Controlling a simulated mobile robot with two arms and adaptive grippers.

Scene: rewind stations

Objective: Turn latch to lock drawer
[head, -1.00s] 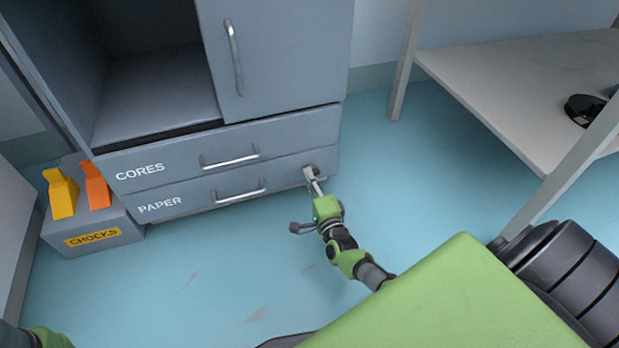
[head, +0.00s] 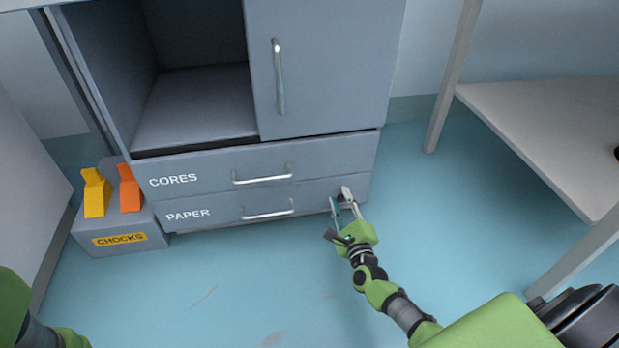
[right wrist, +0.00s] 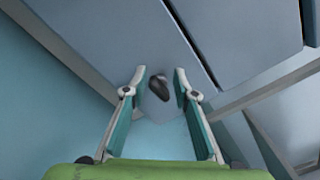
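The PAPER drawer (head: 225,213) is the lowest drawer of a grey cabinet and looks closed. A small dark latch (right wrist: 158,88) sits on the drawer's front near its right end. My right gripper (head: 341,198) is open at that lower right corner, its fingers pointing at the cabinet. In the right wrist view the two fingertips (right wrist: 162,76) stand apart on either side of the latch, with a visible gap to it on both sides. In the head view the fingers largely hide the latch. Only green and dark parts of my left arm show at the lower left; its fingers are out of view.
The CORES drawer (head: 215,175) is closed above the PAPER drawer. Each has a bar handle. A grey CHOCKS box (head: 150,220) with yellow and orange chocks stands left. A pale shelf (head: 540,120) stands right. The floor in front is clear.

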